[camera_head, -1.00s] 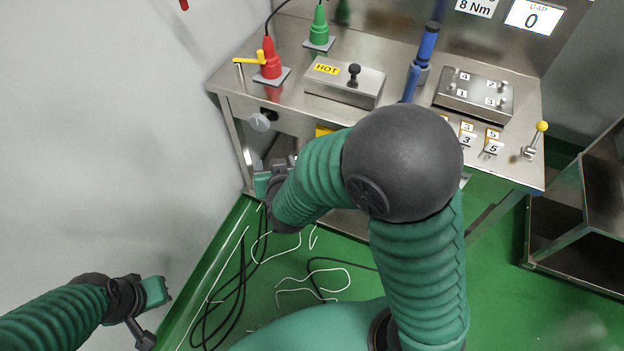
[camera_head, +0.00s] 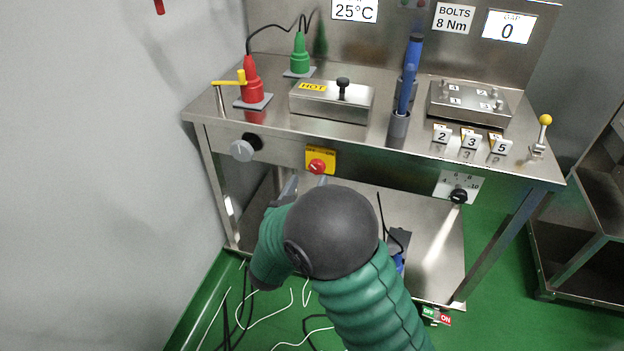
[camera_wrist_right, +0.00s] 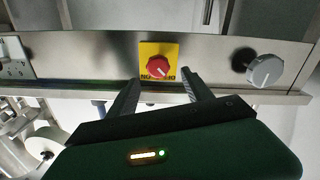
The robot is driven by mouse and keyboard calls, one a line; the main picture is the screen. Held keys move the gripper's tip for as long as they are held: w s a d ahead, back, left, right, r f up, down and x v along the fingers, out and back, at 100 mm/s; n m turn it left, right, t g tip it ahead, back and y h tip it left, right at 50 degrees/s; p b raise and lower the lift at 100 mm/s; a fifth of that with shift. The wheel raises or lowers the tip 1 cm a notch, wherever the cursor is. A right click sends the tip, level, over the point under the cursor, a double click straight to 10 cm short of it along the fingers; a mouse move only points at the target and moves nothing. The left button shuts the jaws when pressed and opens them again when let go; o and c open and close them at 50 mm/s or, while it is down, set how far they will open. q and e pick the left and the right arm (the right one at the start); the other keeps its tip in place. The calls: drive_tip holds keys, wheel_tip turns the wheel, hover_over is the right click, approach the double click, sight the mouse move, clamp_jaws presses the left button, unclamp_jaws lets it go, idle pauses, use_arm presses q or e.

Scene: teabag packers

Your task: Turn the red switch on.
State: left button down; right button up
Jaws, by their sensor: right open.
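The red switch (camera_head: 317,167) is a round red knob on a yellow plate (camera_head: 321,153), on the front panel of the steel bench. In the right wrist view the red switch (camera_wrist_right: 158,66) shows ahead of the fingers, with its yellow plate (camera_wrist_right: 172,52) partly lettered. My right gripper (camera_head: 306,183) is in front of and just below the switch in the head view, partly hidden by my arm. In the wrist view my right gripper (camera_wrist_right: 162,85) is open and empty, its two fingers on either side of the knob's line, apparently not touching it. My left gripper is out of view.
A grey knob (camera_head: 242,149) sits left of the switch, and a black dial (camera_head: 459,196) to the right. Cables lie on the green floor.

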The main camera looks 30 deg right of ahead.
sight(315, 169)
drive_tip(key=b+x, duration=0.1)
drive_tip(key=x, duration=0.4)
drive_tip(key=shift+d+f, duration=0.1)
drive_tip(key=shift+d, duration=0.05)
drive_tip(key=shift+c, duration=0.5)
drive_tip(key=shift+s, duration=0.1)
clamp_jaws()
